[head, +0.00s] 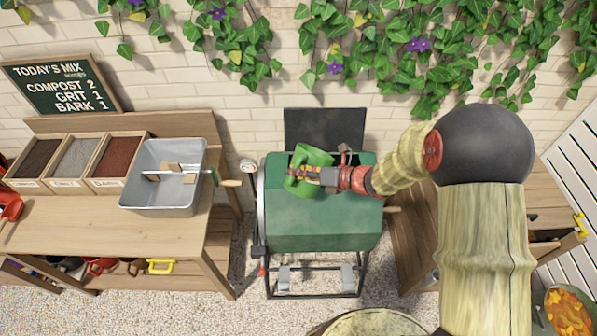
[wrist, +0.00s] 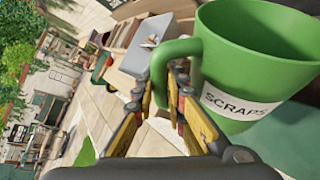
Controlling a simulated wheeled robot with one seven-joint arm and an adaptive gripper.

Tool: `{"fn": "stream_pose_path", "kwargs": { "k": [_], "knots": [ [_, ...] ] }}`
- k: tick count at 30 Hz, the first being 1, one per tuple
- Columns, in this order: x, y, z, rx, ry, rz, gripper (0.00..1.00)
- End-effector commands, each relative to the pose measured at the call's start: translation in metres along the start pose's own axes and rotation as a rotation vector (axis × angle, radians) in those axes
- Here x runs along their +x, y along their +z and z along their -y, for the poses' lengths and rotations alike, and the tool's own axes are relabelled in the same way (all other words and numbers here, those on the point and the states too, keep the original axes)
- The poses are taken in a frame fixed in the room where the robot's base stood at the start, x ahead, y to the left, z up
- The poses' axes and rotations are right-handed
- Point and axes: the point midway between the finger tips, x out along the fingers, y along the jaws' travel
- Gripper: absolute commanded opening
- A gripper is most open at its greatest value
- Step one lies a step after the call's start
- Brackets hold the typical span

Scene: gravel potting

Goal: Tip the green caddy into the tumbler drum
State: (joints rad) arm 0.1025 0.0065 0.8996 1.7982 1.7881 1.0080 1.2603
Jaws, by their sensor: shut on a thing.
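The green caddy (head: 317,156), labelled SCRAPS, is held over the tumbler drum. In the wrist view the caddy (wrist: 262,45) fills the upper right, and my gripper (wrist: 178,75) is shut on its handle. In the head view my gripper (head: 305,176) is above the drum and partly covers the caddy. The caddy looks tilted; its contents cannot be made out. The tumbler drum (head: 320,228) is a dark green barrel on a metal frame. A dark panel (head: 325,128) stands up behind it. The drum's opening is mostly hidden by the caddy and my arm.
A wooden bench (head: 120,238) on the left holds a grey metal tub (head: 190,195) and bins of compost, grit and bark. A chalkboard (head: 62,85) leans at the back left. Another wooden bench (head: 415,240) stands right of the drum. Ivy hangs on the wall above.

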Motion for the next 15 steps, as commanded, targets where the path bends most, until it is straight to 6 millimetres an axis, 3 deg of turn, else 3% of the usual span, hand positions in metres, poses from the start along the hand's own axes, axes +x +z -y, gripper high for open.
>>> {"fn": "stream_pose_path", "kwargs": {
  "k": [15],
  "knots": [
    [0.014, -0.026, 0.012, -0.2, -0.079, 0.045, 0.0]
  ]
}}
